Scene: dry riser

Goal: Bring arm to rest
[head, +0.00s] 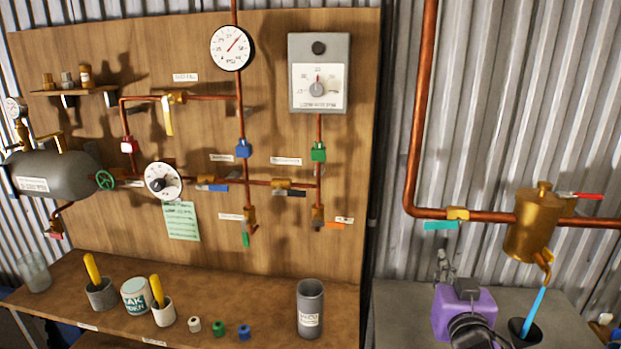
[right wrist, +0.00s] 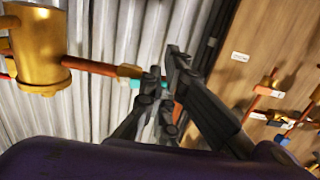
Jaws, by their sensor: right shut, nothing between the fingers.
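My right arm, purple with a black joint, rises at the lower right of the head view. Its right gripper (head: 441,262) is small and grey there, in front of the corrugated wall and left of the brass pot (head: 532,225). In the right wrist view the dark fingers of the right gripper (right wrist: 165,70) are shut and empty, pointing up the picture. They overlap a teal handle in that view; I cannot tell whether they touch it. My left gripper is not in view.
A wooden panel (head: 60,225) with pipes, gauges and valves stands at left. Its shelf (head: 250,290) carries cups and small coloured caps. A copper pipe (head: 420,110) runs down the corrugated wall to a teal-handled valve (head: 441,225). A grey bench top (head: 400,310) lies below.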

